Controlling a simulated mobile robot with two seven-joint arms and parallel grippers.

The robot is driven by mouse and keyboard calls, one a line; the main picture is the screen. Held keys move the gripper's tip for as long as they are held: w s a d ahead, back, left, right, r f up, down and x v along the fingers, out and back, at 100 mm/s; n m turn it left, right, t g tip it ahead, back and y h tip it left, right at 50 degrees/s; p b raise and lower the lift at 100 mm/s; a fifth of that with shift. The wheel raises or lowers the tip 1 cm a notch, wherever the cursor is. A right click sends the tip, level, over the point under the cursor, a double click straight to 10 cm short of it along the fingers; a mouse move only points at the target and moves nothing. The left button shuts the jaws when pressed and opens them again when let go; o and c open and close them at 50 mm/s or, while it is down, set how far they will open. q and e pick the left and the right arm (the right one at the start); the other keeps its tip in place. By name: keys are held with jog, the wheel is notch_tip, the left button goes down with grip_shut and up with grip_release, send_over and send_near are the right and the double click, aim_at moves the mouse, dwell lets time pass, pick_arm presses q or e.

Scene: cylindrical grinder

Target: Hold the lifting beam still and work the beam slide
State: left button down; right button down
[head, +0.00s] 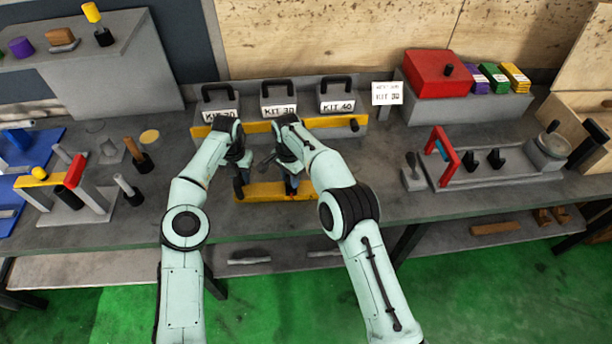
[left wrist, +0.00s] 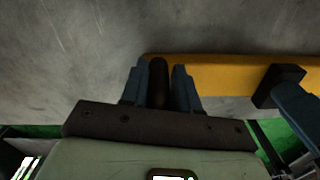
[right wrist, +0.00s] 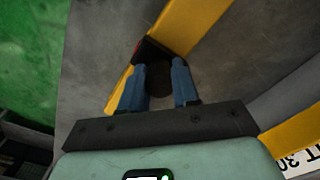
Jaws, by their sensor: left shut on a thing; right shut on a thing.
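The yellow lifting beam (head: 268,191) lies level over the grey bench, in front of the kit boxes. It also shows in the left wrist view (left wrist: 225,75) and right wrist view (right wrist: 195,22). My left gripper (head: 241,186) is shut on a dark upright handle (left wrist: 157,76) at the beam's left end. My right gripper (head: 291,186) is shut on a dark round knob (right wrist: 159,76) of the black beam slide (left wrist: 278,84), which sits around the beam. A small red patch shows beside the slide in the right wrist view. The fingers partly hide handle and knob.
Several kit boxes, one marked KIT 30 (head: 279,99), stand behind a yellow rail (head: 318,123). A red box (head: 436,73) and a grey fixture with a red frame (head: 443,157) are to the right. Tool stands are on the left.

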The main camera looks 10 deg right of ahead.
pick_arm(q)
jog(key=shift+d, duration=0.3)
pick_arm(e)
jog(key=shift+a, duration=0.35)
jog(key=c, duration=0.8)
grip_release()
pick_arm(q)
jog(key=shift+a, duration=0.1)
pick_arm(e)
jog(key=shift+d, duration=0.15)
pick_arm(q)
jog(key=shift+a, duration=0.1)
pick_arm(e)
jog(key=shift+r, duration=0.55)
notch_tip(320, 180, up, 11)
pick_arm(q)
jog(key=c, duration=0.8)
grip_release()
jog(key=shift+o, duration=0.2)
